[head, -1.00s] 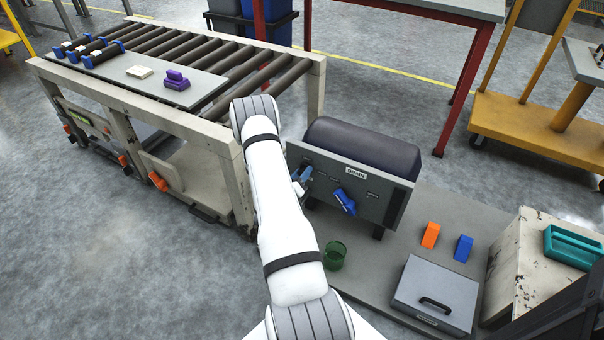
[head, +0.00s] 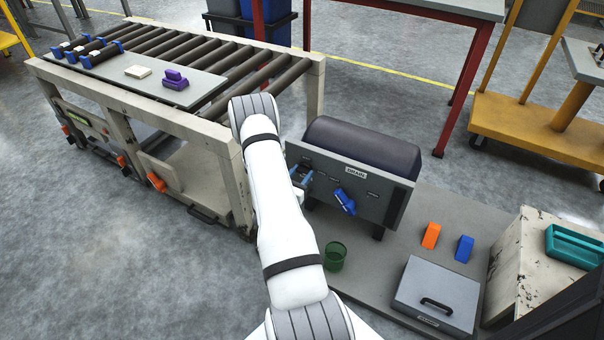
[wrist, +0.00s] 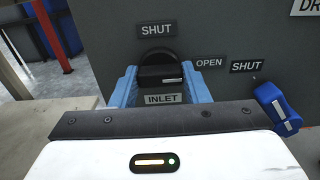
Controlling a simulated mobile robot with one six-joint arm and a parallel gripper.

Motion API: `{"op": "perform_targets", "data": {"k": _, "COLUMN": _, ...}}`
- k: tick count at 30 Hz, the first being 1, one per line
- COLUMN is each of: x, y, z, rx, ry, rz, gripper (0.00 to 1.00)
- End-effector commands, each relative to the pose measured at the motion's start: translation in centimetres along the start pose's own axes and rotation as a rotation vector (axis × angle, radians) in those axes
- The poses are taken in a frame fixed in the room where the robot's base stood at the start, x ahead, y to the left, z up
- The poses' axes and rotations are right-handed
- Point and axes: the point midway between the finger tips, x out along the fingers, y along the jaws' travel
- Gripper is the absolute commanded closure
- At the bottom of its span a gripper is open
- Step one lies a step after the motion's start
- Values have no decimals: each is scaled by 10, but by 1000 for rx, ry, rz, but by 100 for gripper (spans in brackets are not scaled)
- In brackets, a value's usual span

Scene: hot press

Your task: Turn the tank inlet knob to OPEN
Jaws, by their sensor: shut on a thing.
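The tank inlet knob (wrist: 160,73) is black and sits on the grey panel (wrist: 235,30) above the INLET label (wrist: 163,99). A SHUT label (wrist: 156,30) is above it and an OPEN label (wrist: 209,63) is to its right. The knob's bar lies about level, with its white mark at the right end, on the OPEN side. My gripper (wrist: 162,80) is shut on the knob, one light-blue finger on each side. In the head view my gripper (head: 302,178) is at the panel's left end, and the knob is hidden there.
A blue drain knob (head: 344,201) is close to the right on the same panel, below the dark tank (head: 362,147). A green cup (head: 335,256), orange block (head: 431,235), blue block (head: 464,248) and grey lidded box (head: 437,294) are nearby. A roller conveyor (head: 230,55) stands left.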

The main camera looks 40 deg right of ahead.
Motion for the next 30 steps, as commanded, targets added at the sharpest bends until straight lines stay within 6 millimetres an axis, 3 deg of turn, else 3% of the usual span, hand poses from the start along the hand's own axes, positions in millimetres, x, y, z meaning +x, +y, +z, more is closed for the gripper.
{"op": "perform_targets", "data": {"k": 15, "x": -2, "y": 4, "z": -4, "rx": 20, "ry": 9, "rz": 13, "gripper": 81}}
{"op": "perform_targets", "data": {"k": 16, "x": -2, "y": 4, "z": -4, "rx": 20, "ry": 8, "rz": 13, "gripper": 57}}
{"op": "perform_targets", "data": {"k": 24, "x": -1, "y": 3, "z": -2, "rx": 20, "ry": 4, "rz": 8, "gripper": 36}}
{"op": "perform_targets", "data": {"k": 30, "x": -1, "y": 2, "z": -1, "rx": 20, "ry": 2, "rz": 6, "gripper": 36}}
